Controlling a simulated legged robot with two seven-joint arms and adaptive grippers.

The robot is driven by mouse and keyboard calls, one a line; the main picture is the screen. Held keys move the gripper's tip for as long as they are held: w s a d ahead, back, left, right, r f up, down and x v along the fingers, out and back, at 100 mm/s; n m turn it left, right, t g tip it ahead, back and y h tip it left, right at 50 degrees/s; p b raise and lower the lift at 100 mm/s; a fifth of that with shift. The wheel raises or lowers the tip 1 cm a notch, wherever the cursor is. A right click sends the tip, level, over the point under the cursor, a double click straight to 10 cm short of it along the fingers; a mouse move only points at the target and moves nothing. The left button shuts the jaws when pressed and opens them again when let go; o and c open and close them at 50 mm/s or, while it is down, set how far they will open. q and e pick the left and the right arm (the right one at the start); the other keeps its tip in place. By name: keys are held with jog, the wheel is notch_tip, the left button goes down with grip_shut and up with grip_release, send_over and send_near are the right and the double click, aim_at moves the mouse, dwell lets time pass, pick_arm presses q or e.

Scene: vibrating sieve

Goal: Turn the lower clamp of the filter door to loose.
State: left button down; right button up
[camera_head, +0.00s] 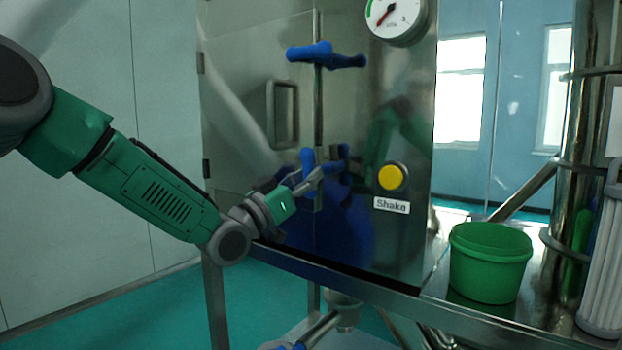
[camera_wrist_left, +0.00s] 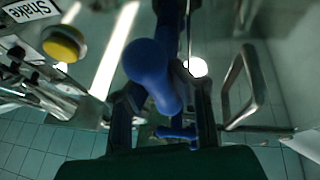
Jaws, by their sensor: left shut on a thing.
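The lower clamp (camera_head: 308,160) is a blue handle on the metal filter door (camera_head: 255,100). My left gripper (camera_head: 312,182) reaches it from the lower left and is shut on it. In the left wrist view the clamp's rounded blue end (camera_wrist_left: 148,62) sits between the two dark fingers (camera_wrist_left: 163,112). Its exact turn angle is hard to tell behind the fingers. The upper clamp (camera_head: 325,56) is a blue handle lying roughly crosswise above, on the same vertical rod. My right gripper is not in view.
A yellow button (camera_head: 391,178) labelled Shake is right of the lower clamp. A gauge (camera_head: 396,18) is at the top. A green bucket (camera_head: 488,262) stands at the right by a metal column.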

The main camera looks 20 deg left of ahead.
pick_arm(q)
jog(key=shift+a+r+m, duration=0.1)
jog(key=shift+r+m, duration=0.2)
jog(key=shift+r, duration=0.15)
dwell(2.0)
dwell(0.6)
jog(key=c, duration=1.4)
grip_release()
jog(key=shift+s, duration=0.15)
jog(key=shift+a+f, duration=0.2)
jog(key=shift+f, duration=0.2)
jog(key=v, duration=1.1)
jog(key=shift+s+a, duration=0.2)
jog(key=shift+s, duration=0.15)
